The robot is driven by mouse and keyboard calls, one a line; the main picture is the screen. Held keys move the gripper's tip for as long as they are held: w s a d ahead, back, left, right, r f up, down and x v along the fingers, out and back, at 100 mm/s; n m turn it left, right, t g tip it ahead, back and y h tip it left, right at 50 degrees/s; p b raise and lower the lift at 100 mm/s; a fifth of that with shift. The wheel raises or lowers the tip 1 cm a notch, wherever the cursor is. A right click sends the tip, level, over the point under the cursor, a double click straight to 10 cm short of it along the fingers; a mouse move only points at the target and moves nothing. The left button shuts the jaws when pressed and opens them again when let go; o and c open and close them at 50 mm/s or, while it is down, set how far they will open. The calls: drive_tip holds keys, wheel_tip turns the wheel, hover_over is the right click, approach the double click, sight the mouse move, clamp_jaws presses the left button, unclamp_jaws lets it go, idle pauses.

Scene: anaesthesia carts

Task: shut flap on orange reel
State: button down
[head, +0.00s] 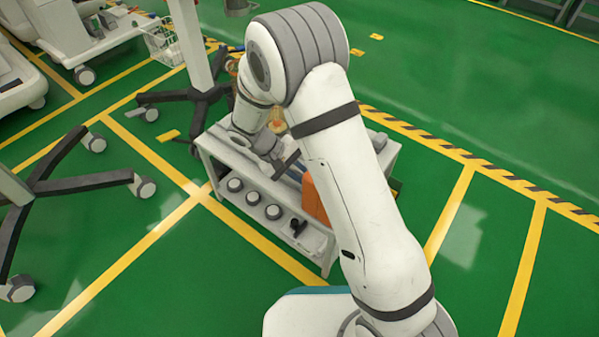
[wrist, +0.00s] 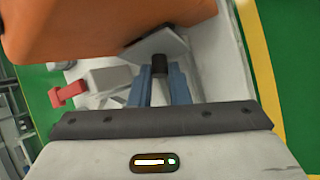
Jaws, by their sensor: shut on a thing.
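The orange reel (wrist: 110,30) fills the upper part of the wrist view as a large rounded orange body. In the head view an orange body (head: 314,203), likely the same reel, stands at the cart, partly hidden by my arm. A light grey plate (wrist: 172,44), which looks like the flap, sticks out under the orange body at an angle. My gripper (wrist: 160,72) has its blue fingers closed on a small black piece (wrist: 159,64) at the plate's lower edge. Whether that piece is fixed to the plate is hard to tell. Where the plate meets the reel is hidden.
The white cart (head: 220,153) has several dark-and-white round things (head: 253,197) on its lower shelf. A red part (wrist: 67,94) lies left of my fingers. Wheeled stand bases (head: 75,185) are on the left; green floor is clear at right.

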drive_tip(key=shift+f+g+h+p, duration=0.1)
drive_tip(key=shift+g+h+p, duration=0.3)
drive_tip(key=shift+h+p, duration=0.55)
drive_tip(key=shift+s+d+f+n+g+h+p, duration=0.15)
drive_tip(key=shift+f+n+g+h+p, duration=0.1)
drive_tip(key=shift+f+g+h+p, duration=0.3)
drive_tip(key=shift+s+d+f+n+g+h+p, duration=0.1)
drive_tip(key=shift+f+n+g+h+p, duration=0.2)
drive_tip(key=shift+h+p, duration=0.35)
drive_tip(key=shift+r, duration=0.1)
drive_tip(key=c, duration=1.4)
unclamp_jaws()
drive_tip(key=shift+o, duration=0.2)
